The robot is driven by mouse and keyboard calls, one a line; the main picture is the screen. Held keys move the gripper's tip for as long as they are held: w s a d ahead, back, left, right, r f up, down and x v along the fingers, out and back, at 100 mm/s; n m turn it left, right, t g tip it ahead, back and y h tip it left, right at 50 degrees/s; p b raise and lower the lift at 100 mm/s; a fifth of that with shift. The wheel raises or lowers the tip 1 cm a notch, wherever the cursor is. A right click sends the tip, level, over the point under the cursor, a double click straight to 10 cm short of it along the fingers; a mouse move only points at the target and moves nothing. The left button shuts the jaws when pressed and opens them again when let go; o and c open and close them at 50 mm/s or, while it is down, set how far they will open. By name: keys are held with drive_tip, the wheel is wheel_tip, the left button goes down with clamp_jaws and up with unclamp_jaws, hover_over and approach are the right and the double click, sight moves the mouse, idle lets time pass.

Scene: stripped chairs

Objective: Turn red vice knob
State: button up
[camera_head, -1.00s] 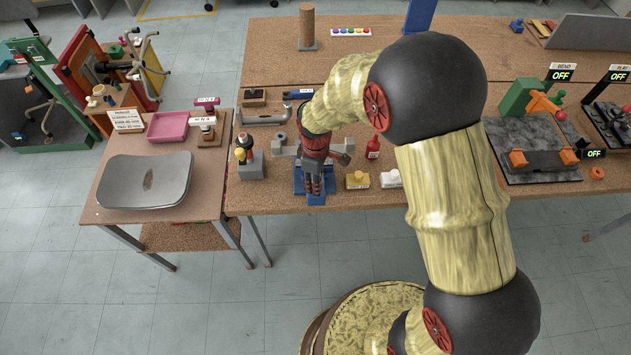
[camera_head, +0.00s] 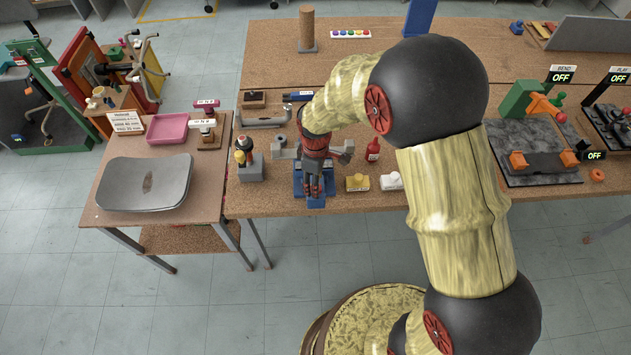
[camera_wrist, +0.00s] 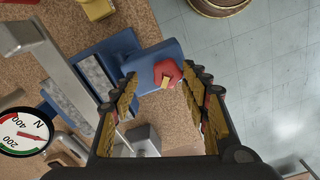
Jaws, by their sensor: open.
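The red vice knob (camera_wrist: 167,74) shows in the wrist view at the end of a blue vice (camera_wrist: 160,60), with a small yellow mark on it. My open gripper (camera_wrist: 163,72) has one finger on each side of the knob, with visible gaps; depth between them and the knob is hard to judge.
A dial gauge (camera_wrist: 25,130) and grey metal parts flank the vice in the wrist view. In the head view, a red bottle (camera_head: 373,149), a yellow block (camera_head: 357,182) and a white block (camera_head: 391,181) stand to its right. A grey-based stand (camera_head: 250,170) is to its left.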

drive_tip(key=shift+s, duration=0.1)
wheel_tip(320, 180, up, 12)
idle(0.6)
idle(0.5)
drive_tip(key=s+d+r+m+t+b, duration=0.2)
drive_tip(key=s+d+m+b, duration=0.4)
drive_tip(key=s, duration=0.4)
drive_tip(key=s+d+r+m+t+b, duration=0.3)
drive_tip(key=s+d+m+b, duration=0.3)
drive_tip(key=s, duration=0.4)
drive_tip(key=shift+s+d+r+m, duration=0.25)
drive_tip(key=shift+d+r+m, duration=0.45)
drive_tip(key=shift+d+r, duration=0.35)
drive_tip(key=shift+d+f, duration=0.1)
